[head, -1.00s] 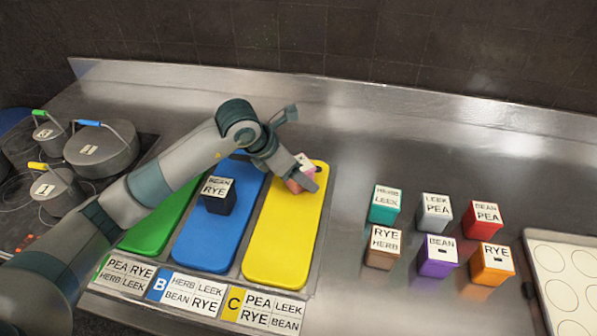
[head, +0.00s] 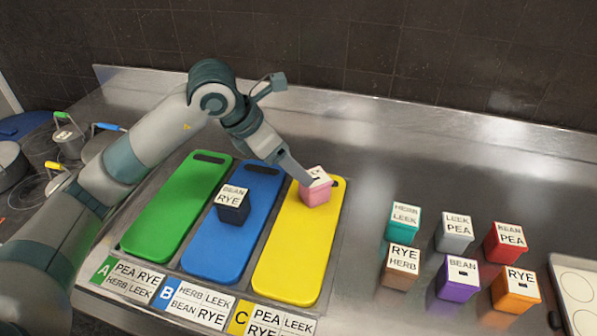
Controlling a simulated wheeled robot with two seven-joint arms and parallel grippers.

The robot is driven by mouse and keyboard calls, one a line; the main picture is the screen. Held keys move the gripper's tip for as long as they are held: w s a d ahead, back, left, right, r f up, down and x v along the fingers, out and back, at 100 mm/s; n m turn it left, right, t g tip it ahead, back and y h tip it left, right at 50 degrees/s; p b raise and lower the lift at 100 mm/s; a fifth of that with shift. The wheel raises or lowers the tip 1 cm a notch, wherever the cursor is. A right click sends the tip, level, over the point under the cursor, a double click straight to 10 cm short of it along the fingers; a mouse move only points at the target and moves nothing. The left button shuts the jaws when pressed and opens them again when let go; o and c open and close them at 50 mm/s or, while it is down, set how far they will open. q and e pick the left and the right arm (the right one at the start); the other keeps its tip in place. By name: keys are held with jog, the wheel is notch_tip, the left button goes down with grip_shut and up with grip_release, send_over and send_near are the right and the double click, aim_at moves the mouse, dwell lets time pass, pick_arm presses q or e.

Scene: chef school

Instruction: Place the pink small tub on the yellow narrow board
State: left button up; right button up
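The pink small tub (head: 316,192) is at the far end of the yellow narrow board (head: 295,255), upright, with its base appearing to be on the board. Its white top label is partly covered. My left gripper (head: 305,178) reaches in from the upper left, with a finger against or just over the tub's top left edge. The other finger cannot be made out, so I cannot tell whether it grips the tub. My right gripper is not in view.
A dark blue tub (head: 233,208) stands on the blue board (head: 215,250). The green board (head: 170,215) is bare. Several tubs stand on the counter at right, including a teal one (head: 403,224) and a brown one (head: 400,271). A tray (head: 562,285) lies at far right; pots stand at left.

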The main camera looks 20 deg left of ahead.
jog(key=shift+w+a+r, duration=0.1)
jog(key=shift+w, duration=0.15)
